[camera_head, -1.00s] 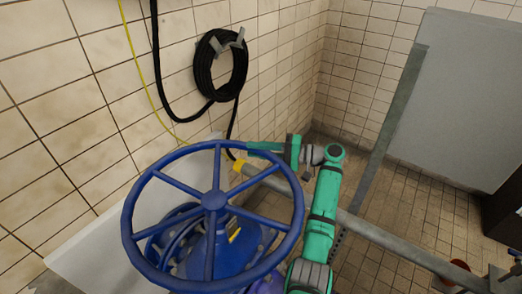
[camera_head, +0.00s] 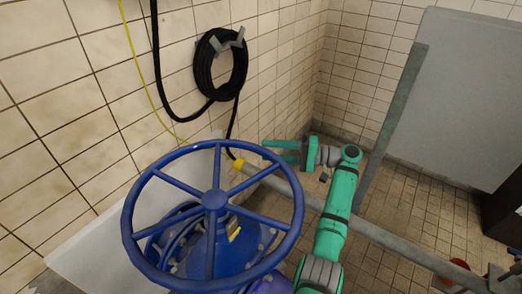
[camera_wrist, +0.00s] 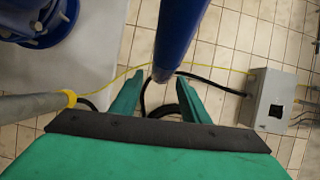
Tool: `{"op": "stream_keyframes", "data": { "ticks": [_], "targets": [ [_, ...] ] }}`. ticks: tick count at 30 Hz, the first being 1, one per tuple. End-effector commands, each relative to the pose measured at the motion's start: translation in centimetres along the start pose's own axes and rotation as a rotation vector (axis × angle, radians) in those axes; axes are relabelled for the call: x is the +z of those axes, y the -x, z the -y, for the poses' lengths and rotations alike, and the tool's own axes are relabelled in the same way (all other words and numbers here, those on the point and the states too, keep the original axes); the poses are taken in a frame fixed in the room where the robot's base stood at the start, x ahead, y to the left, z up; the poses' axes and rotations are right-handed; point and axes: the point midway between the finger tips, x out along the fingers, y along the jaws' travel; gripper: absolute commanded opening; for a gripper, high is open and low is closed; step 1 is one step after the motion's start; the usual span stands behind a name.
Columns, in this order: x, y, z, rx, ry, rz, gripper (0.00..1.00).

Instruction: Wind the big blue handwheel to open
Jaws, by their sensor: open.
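The big blue handwheel (camera_head: 214,199) sits at the lower middle of the head view, with its spokes and hub on a blue valve body (camera_head: 240,250). My gripper (camera_head: 265,150) is just beyond the wheel's far right rim. Its two green fingers point left, are spread apart and hold nothing.
A grey pipe (camera_head: 375,232) with a yellow collar (camera_head: 238,165) runs past the wheel under my arm. A black hose coil (camera_head: 220,70) hangs on the tiled wall. A grey panel (camera_head: 460,100) stands at right. The wrist view shows a grey box (camera_wrist: 272,98).

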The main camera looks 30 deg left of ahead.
Motion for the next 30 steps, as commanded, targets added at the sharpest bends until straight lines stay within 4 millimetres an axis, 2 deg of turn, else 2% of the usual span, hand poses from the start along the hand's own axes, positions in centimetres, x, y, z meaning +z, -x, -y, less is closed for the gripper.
{"op": "stream_keyframes", "data": {
  "ticks": [6, 15, 20, 21, 23, 26, 30],
  "targets": [
    [0.0, 2.0, 0.0, 0.001, 0.000, 0.001, 0.42],
    [0.0, 2.2, 0.0, 0.001, 0.000, 0.001, 0.42],
    [-0.2, 2.4, -0.8, 0.008, -0.017, -0.025, 0.04],
    [-0.3, 2.5, -1.4, 0.013, -0.031, -0.046, 0.00],
    [-0.6, 2.9, -2.6, 0.027, -0.059, -0.094, 0.00],
    [-1.4, 3.6, -5.7, 0.056, -0.127, -0.217, 0.00],
    [-2.3, 5.7, -11.9, 0.107, -0.243, -0.469, 0.00]
  ]
}}
